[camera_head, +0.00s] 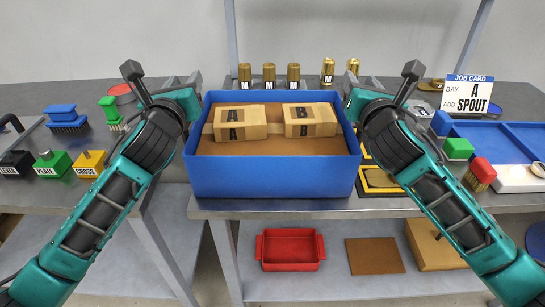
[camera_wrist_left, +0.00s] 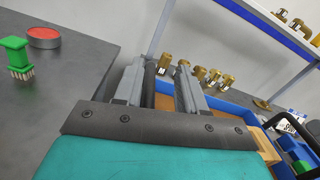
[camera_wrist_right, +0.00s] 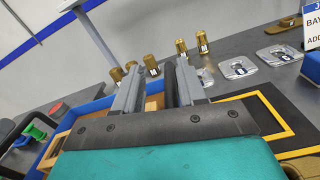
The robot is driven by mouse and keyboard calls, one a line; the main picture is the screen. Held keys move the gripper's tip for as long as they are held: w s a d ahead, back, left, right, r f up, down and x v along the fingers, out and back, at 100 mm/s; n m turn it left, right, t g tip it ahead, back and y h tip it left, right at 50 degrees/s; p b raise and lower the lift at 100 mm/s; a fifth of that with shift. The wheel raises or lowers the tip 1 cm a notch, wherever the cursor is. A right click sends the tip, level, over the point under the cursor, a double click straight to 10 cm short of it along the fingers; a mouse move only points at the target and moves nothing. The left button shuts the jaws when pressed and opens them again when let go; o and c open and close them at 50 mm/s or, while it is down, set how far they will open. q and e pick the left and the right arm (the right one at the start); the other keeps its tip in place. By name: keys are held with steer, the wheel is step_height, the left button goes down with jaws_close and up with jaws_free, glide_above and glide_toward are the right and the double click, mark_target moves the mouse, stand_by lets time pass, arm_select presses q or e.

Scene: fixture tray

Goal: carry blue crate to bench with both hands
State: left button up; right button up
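The blue crate (camera_head: 275,177) is at the middle of the head view, level, above the front of the grey bench. I cannot tell whether its base touches the bench top. Two cardboard boxes, marked A (camera_head: 240,123) and B (camera_head: 310,121), lie inside it. The crate also shows in the left wrist view (camera_wrist_left: 232,108).
Several brass cylinders (camera_head: 269,74) stand behind the crate. A yellow-framed pad (camera_head: 379,181) is close on its right. The left table (camera_head: 110,196) bears green, blue and yellow blocks, with a gap before the bench. A red bin (camera_head: 290,263) is on the lower shelf.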

arm_select(q)
steer(key=shift+o, duration=0.5)
steer(key=shift+w+a+f, duration=0.1)
steer(key=shift+a+f, duration=0.05)
arm_select(e)
steer(key=shift+o, duration=0.4)
steer(key=shift+w+d+f, duration=0.1)
arm_select(q)
steer(key=shift+s, duration=0.35)
arm_select(e)
steer(key=shift+d, duration=0.1)
arm_select(q)
steer(key=s, duration=1.1)
steer(key=shift+s, duration=0.15)
arm_select(e)
steer(key=s, duration=1.2)
